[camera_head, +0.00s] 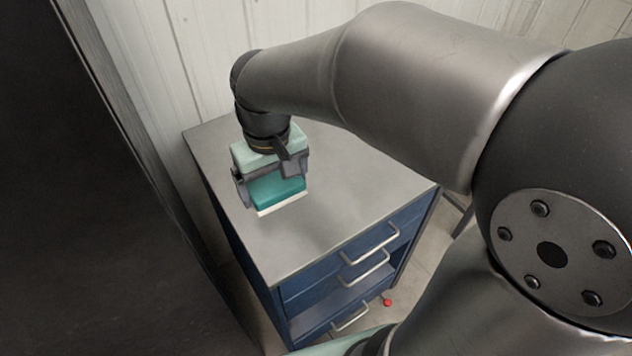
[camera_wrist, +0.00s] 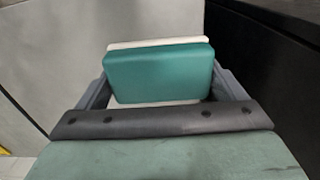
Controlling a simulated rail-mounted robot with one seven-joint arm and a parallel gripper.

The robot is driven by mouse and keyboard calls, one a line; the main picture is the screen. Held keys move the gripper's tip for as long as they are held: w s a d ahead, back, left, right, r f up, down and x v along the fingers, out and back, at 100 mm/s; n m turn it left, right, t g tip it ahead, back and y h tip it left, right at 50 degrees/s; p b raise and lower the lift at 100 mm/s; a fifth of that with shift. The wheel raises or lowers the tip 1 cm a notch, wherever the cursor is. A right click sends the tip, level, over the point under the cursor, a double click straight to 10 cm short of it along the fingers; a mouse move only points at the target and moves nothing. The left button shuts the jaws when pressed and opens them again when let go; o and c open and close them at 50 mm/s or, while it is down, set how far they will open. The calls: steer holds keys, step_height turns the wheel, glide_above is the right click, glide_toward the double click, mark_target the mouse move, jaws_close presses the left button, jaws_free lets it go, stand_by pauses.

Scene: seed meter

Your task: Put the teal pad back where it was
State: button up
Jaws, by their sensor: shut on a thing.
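The teal pad (camera_head: 277,191) is a small block with a white layer (camera_head: 283,210) under it. My gripper (camera_head: 268,181) is shut on the pad from its two sides, pointing down over the left part of a cabinet's grey top (camera_head: 345,185). In the wrist view the pad (camera_wrist: 160,75) sits between the two grey fingers, with white showing along its far and near edges. I cannot tell whether the white layer belongs to the pad or whether it touches the cabinet top.
The cabinet has blue drawers (camera_head: 325,273) with silver handles at its front. A dark tall panel (camera_head: 110,220) stands close on the left, and a pale ribbed wall (camera_head: 200,45) is behind. The right part of the cabinet top is clear. A small red knob (camera_head: 387,302) shows low beside the drawers.

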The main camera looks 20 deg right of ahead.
steer(key=shift+s+a, duration=0.15)
steer(key=shift+a, duration=0.05)
steer(key=w+d+f+p, duration=0.1)
steer(key=w+d+f, duration=0.35)
steer(key=d, duration=0.25)
glide_above(318, 194)
steer(key=f, duration=0.4)
steer(key=shift+s+a+f+p, duration=0.15)
steer(key=shift+s+a+p, duration=0.15)
steer(key=shift+w+d+f, duration=0.1)
steer(key=shift+d+f, duration=0.05)
steer(key=shift+f, duration=0.05)
steer(key=shift+w+d+f, duration=0.1)
steer(key=shift+f, duration=0.85)
steer(key=shift+w+d+f, duration=0.1)
steer(key=shift+f, duration=0.8)
steer(key=shift+f, duration=0.2)
steer(key=o, duration=1)
